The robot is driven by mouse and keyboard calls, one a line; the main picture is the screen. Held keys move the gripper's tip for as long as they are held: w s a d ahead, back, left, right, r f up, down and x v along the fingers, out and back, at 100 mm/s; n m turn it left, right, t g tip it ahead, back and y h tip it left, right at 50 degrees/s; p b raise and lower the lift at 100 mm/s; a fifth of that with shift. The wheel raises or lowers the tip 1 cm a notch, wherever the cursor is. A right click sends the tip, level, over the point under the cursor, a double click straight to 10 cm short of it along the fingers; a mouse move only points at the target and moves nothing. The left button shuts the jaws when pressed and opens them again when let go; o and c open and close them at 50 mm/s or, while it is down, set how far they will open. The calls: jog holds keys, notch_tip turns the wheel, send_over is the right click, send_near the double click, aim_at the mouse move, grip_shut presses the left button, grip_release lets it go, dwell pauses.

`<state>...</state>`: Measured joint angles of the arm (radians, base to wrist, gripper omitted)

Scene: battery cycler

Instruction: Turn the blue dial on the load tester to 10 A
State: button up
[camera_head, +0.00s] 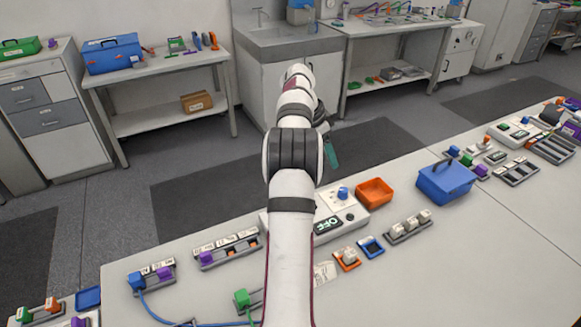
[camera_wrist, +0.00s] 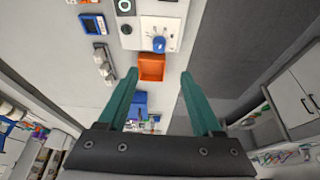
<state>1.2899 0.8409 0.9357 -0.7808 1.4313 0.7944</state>
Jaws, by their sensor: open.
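The load tester (camera_head: 352,212) is a white box on the bench, partly hidden behind my arm in the head view. Its blue dial (camera_head: 343,193) stands on the top panel, and a dark display (camera_head: 328,226) appears to read OFF. In the wrist view the dial (camera_wrist: 159,44) shows on the tester's white panel (camera_wrist: 172,27); the markings around it are too small to read. My gripper (camera_head: 332,153) has teal fingers and is beyond the tester in the head view. In the wrist view my gripper (camera_wrist: 160,75) is open and empty, apart from the dial.
An orange bin (camera_head: 375,193) stands right beside the tester, with a blue toolbox (camera_head: 446,181) farther right.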

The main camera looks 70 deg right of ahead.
aim_at(344, 189)
jog(key=x, duration=1.6)
jog(key=shift+s+d, duration=0.2)
jog(key=shift+s, duration=0.2)
grip_shut()
